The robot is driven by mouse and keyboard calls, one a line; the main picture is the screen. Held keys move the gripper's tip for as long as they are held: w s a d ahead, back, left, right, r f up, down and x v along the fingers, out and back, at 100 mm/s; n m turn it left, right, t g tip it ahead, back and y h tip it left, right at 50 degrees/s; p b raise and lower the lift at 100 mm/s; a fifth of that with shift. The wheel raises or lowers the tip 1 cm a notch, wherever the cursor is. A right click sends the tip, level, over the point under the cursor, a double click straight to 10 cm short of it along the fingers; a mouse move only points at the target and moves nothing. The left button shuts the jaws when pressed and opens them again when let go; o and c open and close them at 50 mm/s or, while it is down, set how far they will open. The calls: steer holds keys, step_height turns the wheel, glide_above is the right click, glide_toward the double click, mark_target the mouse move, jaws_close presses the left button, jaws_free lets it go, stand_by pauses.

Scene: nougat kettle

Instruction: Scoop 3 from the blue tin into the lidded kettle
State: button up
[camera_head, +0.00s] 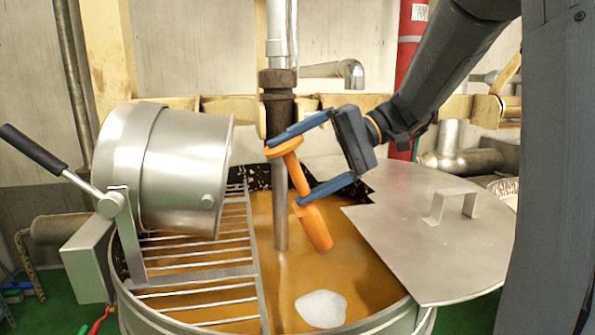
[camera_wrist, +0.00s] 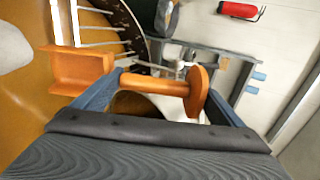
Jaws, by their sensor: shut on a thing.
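My gripper (camera_head: 287,172) is shut on the orange scoop (camera_head: 317,228), gripping its handle. The scoop is tilted steeply with its head down above the open part of the kettle (camera_head: 155,318). In the wrist view the scoop's head (camera_wrist: 82,70) looks empty, and my gripper (camera_wrist: 160,82) spans the handle. The kettle holds a golden-brown mass (camera_head: 290,275) with a white patch (camera_head: 321,308) on its surface, near the front. A flat grey lid (camera_head: 430,245) with a handle covers the kettle's right side. The blue tin is not seen in either view.
A barred grate (camera_head: 200,272) covers the kettle's left part. A steel drum with a black-gripped lever (camera_head: 180,165) is over it. A vertical shaft (camera_head: 281,180) goes down into the mass behind the scoop. A red pipe (camera_head: 410,60) and other pipework line the back wall.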

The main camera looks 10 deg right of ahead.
mark_target(299, 141)
steer(key=h+p, duration=0.1)
steer(key=r+h+p, duration=0.1)
steer(key=p, duration=0.1)
steer(key=shift+s+a+r, duration=0.1)
steer(key=shift+r, duration=0.2)
step_height(299, 141, up, 2)
steer(key=h+p, duration=0.7)
steer(key=p, duration=0.1)
steer(key=shift+r+p, duration=0.2)
steer(key=shift+p, duration=0.1)
steer(key=shift+h, duration=0.5)
steer(key=h, duration=0.2)
steer(key=shift+r+h, duration=0.3)
steer(key=shift+r, duration=0.1)
steer(key=shift+r+h, duration=0.1)
steer(key=shift+h, duration=0.2)
steer(key=shift+d, duration=0.2)
